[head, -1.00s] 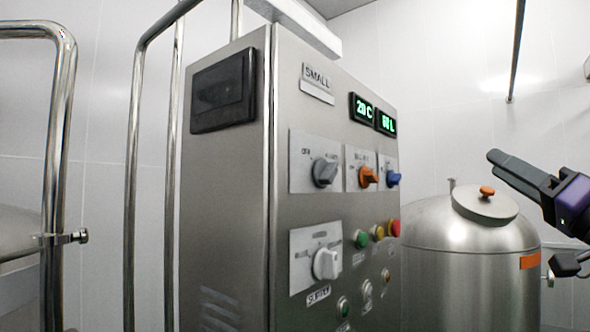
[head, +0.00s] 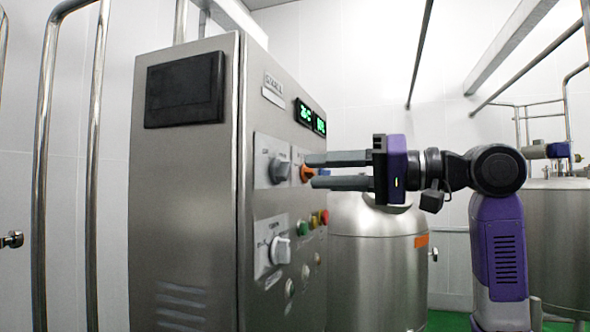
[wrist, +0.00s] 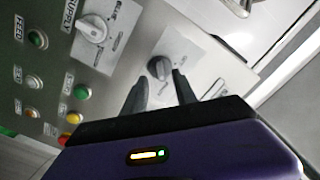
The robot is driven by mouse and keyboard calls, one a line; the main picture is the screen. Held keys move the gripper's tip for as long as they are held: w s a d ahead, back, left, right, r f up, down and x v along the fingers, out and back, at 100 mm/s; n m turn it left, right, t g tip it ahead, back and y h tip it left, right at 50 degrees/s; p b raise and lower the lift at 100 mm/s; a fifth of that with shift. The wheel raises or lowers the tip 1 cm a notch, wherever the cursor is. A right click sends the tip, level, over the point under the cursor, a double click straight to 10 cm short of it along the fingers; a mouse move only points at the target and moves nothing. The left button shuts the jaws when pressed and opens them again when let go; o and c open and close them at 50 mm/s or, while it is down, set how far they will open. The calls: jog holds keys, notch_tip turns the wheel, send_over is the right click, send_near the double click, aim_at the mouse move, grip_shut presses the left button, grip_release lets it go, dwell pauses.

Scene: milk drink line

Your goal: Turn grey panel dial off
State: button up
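The grey dial (head: 279,169) sits on a white plate at the upper left of the steel panel's dial face. It also shows in the wrist view (wrist: 159,68), just ahead of the fingertips and about between them. My gripper (head: 310,171) is open, with its two dark fingers pointing at the panel; it also shows in the wrist view (wrist: 159,80). I cannot tell whether a finger touches the dial. Its label is too blurred to read.
The orange dial (head: 306,172) is right beside the fingertips in the head view. Below are the white supply dial (head: 279,250) and coloured buttons (head: 313,219). A steel tank (head: 378,265) stands right of the panel, and steel rails (head: 93,160) stand left.

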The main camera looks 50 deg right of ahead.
aim_at(289, 172)
jog(key=shift+p+x, duration=0.4)
jog(key=shift+x, duration=2)
grip_shut()
